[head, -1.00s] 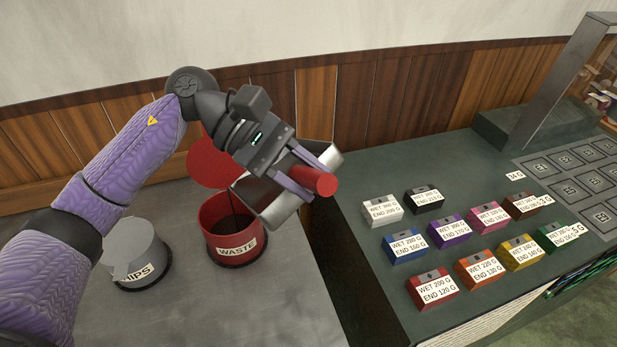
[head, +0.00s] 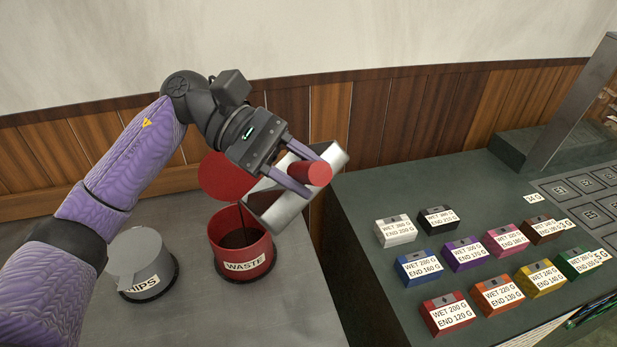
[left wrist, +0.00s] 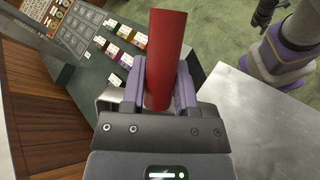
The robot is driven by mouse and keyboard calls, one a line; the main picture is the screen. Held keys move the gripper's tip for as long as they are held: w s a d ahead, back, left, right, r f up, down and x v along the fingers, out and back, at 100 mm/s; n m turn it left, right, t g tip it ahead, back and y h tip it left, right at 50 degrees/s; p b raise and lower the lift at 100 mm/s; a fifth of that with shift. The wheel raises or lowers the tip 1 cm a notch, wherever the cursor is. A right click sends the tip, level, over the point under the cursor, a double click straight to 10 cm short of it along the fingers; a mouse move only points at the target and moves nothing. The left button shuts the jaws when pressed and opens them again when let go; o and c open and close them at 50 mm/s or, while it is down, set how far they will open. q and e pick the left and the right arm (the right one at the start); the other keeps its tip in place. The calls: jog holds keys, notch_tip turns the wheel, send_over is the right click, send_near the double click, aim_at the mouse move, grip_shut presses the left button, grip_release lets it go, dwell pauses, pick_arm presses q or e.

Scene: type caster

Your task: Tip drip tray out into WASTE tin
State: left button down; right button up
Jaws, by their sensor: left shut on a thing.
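The drip tray (head: 279,212) is a pale metal tray with a red round handle (head: 314,173). It is steeply tilted above the right side of the WASTE tin (head: 243,262). My left gripper (head: 308,176) is shut on the handle, which also shows between the fingers in the left wrist view (left wrist: 166,55). A thin dark stream (head: 241,218) runs from the tray's lower left edge into the tin. The tin is red and open, with dark liquid inside and its red lid (head: 224,177) raised behind. A dark part (left wrist: 264,12), perhaps my right gripper, shows at the left wrist view's top edge.
A grey CHIPS tin (head: 141,262) stands left of the WASTE tin on the grey bench. A dark green counter (head: 370,205) at the right holds several coloured labelled blocks (head: 467,253). A wood-panelled wall (head: 400,125) runs behind. The bench in front of the tins is clear.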

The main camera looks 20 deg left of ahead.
pick_arm(q)
jog(key=shift+a+r, duration=0.25)
jog(key=shift+a, duration=0.15)
jog(key=shift+a+r+h+b, duration=0.4)
jog(key=shift+h+b, duration=0.1)
jog(key=shift+b, duration=0.1)
jog(key=shift+s+a+r, duration=0.1)
jog(key=shift+a+r, duration=0.15)
jog(key=shift+a, duration=0.05)
jog(key=shift+a+r+h+b, duration=0.6)
jog(key=shift+a+h+b, duration=0.15)
jog(key=shift+a, duration=0.15)
jog(key=shift+a, duration=0.1)
